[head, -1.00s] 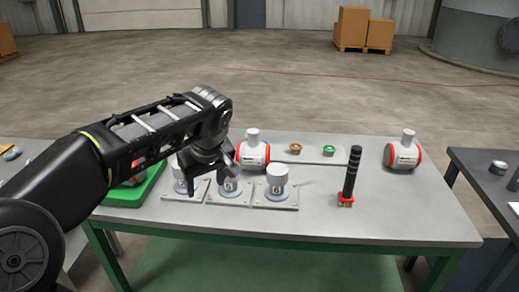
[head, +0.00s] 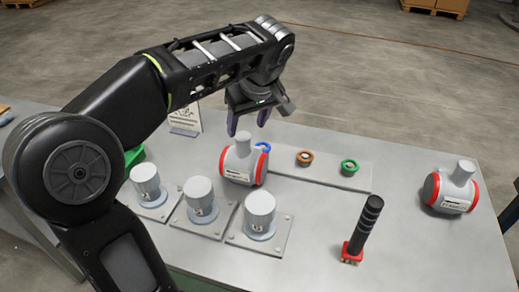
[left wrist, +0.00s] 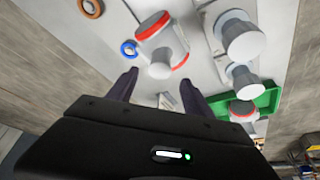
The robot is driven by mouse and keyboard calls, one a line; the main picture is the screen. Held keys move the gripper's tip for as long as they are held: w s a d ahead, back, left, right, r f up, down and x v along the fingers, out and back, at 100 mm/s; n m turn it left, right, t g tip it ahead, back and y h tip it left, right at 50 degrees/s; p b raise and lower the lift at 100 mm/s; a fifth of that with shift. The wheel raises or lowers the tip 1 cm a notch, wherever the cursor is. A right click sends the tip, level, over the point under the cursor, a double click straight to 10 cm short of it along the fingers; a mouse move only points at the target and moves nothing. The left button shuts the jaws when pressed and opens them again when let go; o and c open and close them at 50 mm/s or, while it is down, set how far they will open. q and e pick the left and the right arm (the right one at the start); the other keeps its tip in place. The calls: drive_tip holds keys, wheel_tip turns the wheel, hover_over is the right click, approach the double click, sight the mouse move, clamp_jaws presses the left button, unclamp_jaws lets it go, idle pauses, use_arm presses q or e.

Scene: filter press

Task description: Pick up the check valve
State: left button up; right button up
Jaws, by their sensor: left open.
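A white valve body with red end rings and a stub on top (head: 240,162) stands mid-table, partly on a grey plate. A similar one (head: 450,188) stands at the right; I cannot tell which is called the check valve. My left gripper (head: 248,124) is open and empty, fingers pointing down, above and slightly behind the nearer valve's stub. In the left wrist view, the valve (left wrist: 163,44) lies just beyond the open fingers (left wrist: 157,84), with its stub towards the gap. My right gripper is not in view.
Blue (head: 263,146), orange (head: 304,158) and green (head: 349,167) rings lie on the grey plate (head: 325,174). Several white-capped cylinders on square bases, one marked L3 (head: 259,216), stand in front. A black-handled tool with a red base (head: 364,228) stands upright to the right.

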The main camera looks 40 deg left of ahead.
sight(243, 137)
use_arm(q)
drive_tip(key=shift+x, duration=1.25)
drive_tip(key=shift+p+x, duration=0.65)
drive_tip(key=shift+x, duration=1.95)
drive_tip(key=shift+r, duration=0.1)
clamp_jaws()
